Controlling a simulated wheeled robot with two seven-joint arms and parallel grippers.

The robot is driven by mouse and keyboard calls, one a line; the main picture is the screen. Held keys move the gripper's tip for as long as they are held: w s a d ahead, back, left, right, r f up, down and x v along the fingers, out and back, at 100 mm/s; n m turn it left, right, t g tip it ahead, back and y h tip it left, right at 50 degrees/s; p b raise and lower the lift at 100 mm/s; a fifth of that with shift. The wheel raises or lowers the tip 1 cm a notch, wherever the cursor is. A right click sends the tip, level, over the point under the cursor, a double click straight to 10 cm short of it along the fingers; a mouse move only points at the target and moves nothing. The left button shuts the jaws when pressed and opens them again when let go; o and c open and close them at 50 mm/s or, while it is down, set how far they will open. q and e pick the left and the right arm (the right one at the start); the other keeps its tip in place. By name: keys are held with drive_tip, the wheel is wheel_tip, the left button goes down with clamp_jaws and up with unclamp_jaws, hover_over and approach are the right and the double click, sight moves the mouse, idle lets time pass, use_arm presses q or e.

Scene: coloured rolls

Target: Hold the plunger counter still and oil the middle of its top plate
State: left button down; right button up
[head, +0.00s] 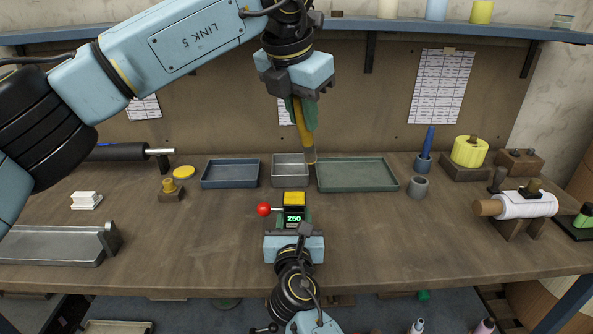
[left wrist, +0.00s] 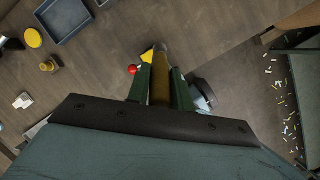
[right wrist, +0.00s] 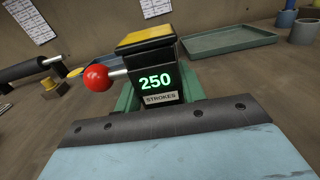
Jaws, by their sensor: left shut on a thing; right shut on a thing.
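The plunger counter (head: 293,217) stands on the bench, with a yellow top plate (head: 294,197), a red ball on a side rod and a green display reading 250. My right gripper (right wrist: 158,98) is shut around its body, a green finger on each side. In the head view the spout end appears higher and slightly right of the plate. In the left wrist view the oiler (left wrist: 160,86) partly covers the counter. The oiler does not show in the right wrist view.
Behind the counter stand a blue tray (head: 230,173), a grey metal bin (head: 290,171) and a green tray (head: 356,174). A white roll on a stand (head: 526,205) is at the right. A long metal tray (head: 50,246) lies at the left. The bench beside the counter is clear.

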use_arm(q)
drive_tip(key=s+d+r, duration=0.3)
drive_tip(key=s+r, duration=0.1)
drive_tip(key=s, duration=0.2)
drive_tip(key=shift+d, duration=0.4)
use_arm(e)
drive_tip(key=shift+f, duration=0.45)
drive_tip(key=o, duration=1.1)
drive_tip(key=shift+r, duration=0.15)
use_arm(q)
drive_tip(key=shift+w, duration=0.15)
use_arm(e)
drive_tip(key=shift+o, duration=0.5)
drive_tip(key=shift+r, duration=0.1)
drive_tip(key=shift+s+p, duration=0.55)
drive_tip(key=shift+s, duration=1.45)
drive_tip(key=shift+s+a+p, duration=0.15)
drive_tip(key=shift+s+p, duration=0.2)
drive_tip(key=shift+s, duration=2)
use_arm(q)
drive_tip(key=shift+r, duration=0.8)
use_arm(e)
drive_tip(key=shift+s, duration=0.15)
